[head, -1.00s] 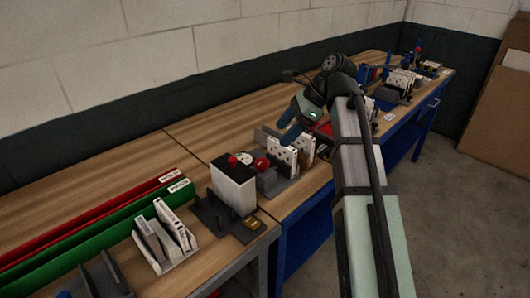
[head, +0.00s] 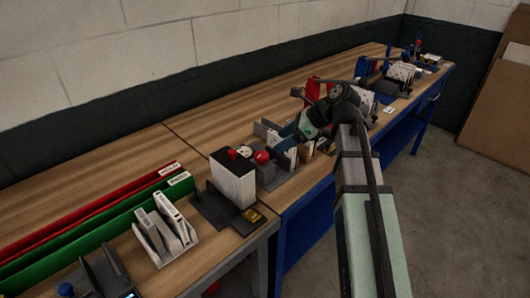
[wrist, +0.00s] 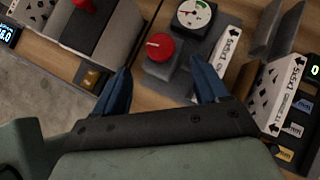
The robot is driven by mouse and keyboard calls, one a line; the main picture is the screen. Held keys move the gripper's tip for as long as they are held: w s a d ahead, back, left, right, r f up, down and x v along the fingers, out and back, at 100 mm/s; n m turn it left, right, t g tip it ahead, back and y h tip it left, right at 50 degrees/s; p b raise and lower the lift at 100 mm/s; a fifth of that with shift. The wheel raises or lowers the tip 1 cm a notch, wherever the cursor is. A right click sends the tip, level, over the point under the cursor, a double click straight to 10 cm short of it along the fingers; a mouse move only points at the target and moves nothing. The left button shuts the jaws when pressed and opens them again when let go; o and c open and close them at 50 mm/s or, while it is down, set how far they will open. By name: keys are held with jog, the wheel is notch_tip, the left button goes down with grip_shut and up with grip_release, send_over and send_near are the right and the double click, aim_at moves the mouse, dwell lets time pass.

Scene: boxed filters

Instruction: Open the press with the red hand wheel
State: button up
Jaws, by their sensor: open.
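A round red knob with a white mark (wrist: 160,46) sits on a grey block beside a round gauge (wrist: 193,13) in the wrist view. The knob also shows in the head view (head: 262,157). A second red piece (wrist: 84,5) shows over the dark-topped white box (head: 232,182), cut by the wrist view's edge. I cannot tell for sure which red part is the press's hand wheel. My gripper (wrist: 161,72) is open and empty, its blue fingers apart. The marked knob appears between and beyond the fingertips, with no contact visible. In the head view my gripper (head: 292,140) is right of the knob.
White boxed filters (wrist: 285,90) stand close on the right in the wrist view. Green (head: 120,215) and red (head: 90,210) long bins and a rack of white filters (head: 168,228) lie on the left of the bench. Bare wood (head: 190,125) lies behind, toward the wall.

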aim_at(262, 154)
jog(key=x, duration=0.8)
jog(key=shift+w+a+f, duration=0.1)
jog(key=shift+a, duration=0.05)
jog(key=shift+c, duration=0.3)
jog(key=c, duration=0.9)
jog(key=shift+w+n+g, duration=0.25)
jog(key=shift+n+g, duration=0.45)
jog(key=shift+n, duration=0.2)
jog(key=shift+c, duration=0.2)
jog(key=shift+s+n+g, duration=0.1)
jog(key=shift+n+g, duration=0.4)
jog(key=shift+n, duration=0.2)
jog(key=o, duration=1)
